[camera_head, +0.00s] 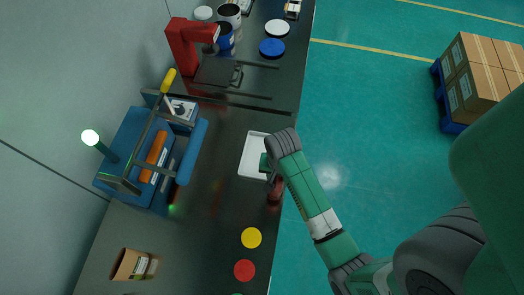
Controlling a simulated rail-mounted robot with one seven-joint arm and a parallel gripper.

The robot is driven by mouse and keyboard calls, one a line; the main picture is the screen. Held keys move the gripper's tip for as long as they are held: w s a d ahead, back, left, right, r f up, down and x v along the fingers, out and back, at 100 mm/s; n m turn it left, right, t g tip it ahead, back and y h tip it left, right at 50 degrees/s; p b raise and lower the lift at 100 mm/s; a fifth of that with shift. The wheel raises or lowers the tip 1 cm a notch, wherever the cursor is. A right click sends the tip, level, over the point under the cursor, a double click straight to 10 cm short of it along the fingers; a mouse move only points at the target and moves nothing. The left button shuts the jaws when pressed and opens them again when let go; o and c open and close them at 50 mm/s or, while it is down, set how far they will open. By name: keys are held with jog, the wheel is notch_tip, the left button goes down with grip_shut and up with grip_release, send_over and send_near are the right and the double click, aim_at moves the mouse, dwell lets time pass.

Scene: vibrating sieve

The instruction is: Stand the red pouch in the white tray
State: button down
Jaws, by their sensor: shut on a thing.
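The white tray (247,169) lies on the dark bench, left of my arm's end. My gripper (272,179) is over the tray's lower right corner, partly hidden by my wrist. It is shut on the red pouch (276,190), which shows as a small dark red shape just below that corner, near the bench's right edge. The pouch looks outside the tray's outline in this view. Its height above the bench and its tilt are hard to tell.
Left of the tray stands a blue machine (130,150) with a blue roller. Yellow (251,238) and red (244,270) discs lie below. An open cardboard box (130,265) is at lower left. A red machine (187,45) and lids stand at the top.

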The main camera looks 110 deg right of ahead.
jog(key=shift+s+a+r+m, duration=0.1)
jog(key=shift+s+a+m, duration=0.05)
jog(key=shift+s, duration=0.4)
jog(key=shift+s+a+r+m, duration=0.1)
jog(key=shift+s+m, duration=0.05)
jog(key=shift+s, duration=0.35)
jog(key=w+d+f, duration=0.1)
jog(key=d+f, duration=0.1)
jog(key=d, duration=0.6)
jog(key=d+f, duration=0.3)
jog(key=d, duration=0.5)
jog(key=shift+w, duration=0.35)
jog(key=shift+f, duration=0.1)
jog(key=c, duration=0.9)
grip_release()
notch_tip(320, 180, up, 12)
jog(key=shift+r+p, duration=0.1)
jog(key=shift+p, duration=0.25)
